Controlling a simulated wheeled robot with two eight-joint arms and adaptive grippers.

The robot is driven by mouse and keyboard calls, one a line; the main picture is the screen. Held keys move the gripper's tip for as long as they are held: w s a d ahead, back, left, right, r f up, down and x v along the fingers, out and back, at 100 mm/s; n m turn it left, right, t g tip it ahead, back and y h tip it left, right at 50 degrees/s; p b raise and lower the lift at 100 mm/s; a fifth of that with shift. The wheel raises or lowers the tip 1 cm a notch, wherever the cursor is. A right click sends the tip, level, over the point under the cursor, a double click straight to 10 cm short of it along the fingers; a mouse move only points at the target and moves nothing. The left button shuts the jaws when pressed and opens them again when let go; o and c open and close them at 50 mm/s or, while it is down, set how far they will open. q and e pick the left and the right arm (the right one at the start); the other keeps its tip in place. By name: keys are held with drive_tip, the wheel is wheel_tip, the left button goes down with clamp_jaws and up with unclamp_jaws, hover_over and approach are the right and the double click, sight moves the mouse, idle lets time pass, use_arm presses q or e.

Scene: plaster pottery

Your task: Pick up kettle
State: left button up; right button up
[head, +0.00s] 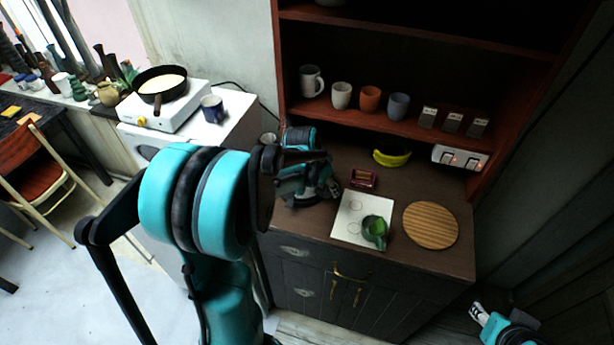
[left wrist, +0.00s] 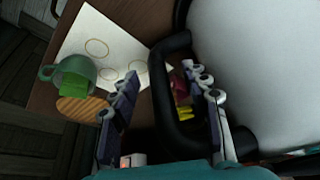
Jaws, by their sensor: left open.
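The kettle (left wrist: 255,60) fills the right of the left wrist view, with a large pale, rounded body and a black loop handle (left wrist: 164,95). My left gripper (left wrist: 168,112) is open, with one finger on either side of the lower handle in that view. I cannot tell whether the fingers touch it. In the head view my left gripper (head: 318,182) is low over the left part of the wooden counter, and my arm hides most or all of the kettle. My right gripper (head: 480,312) shows at the lower right, away from the counter; its jaw state is unclear.
On the counter (head: 440,262) are a white sheet (head: 350,212) with a green cup (head: 375,231), a round striped board (head: 431,225), a small red object (head: 363,178) and yellow bananas (head: 391,157). Mugs (head: 370,98) line the shelf above. A stove (head: 165,112) with a pan stands left.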

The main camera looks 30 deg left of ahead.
use_arm(q)
drive_tip(key=shift+w+f, duration=0.25)
drive_tip(key=shift+f, duration=0.3)
drive_tip(key=shift+r, duration=0.1)
drive_tip(key=c, duration=1)
clamp_jaws()
drive_tip(key=shift+r, duration=0.2)
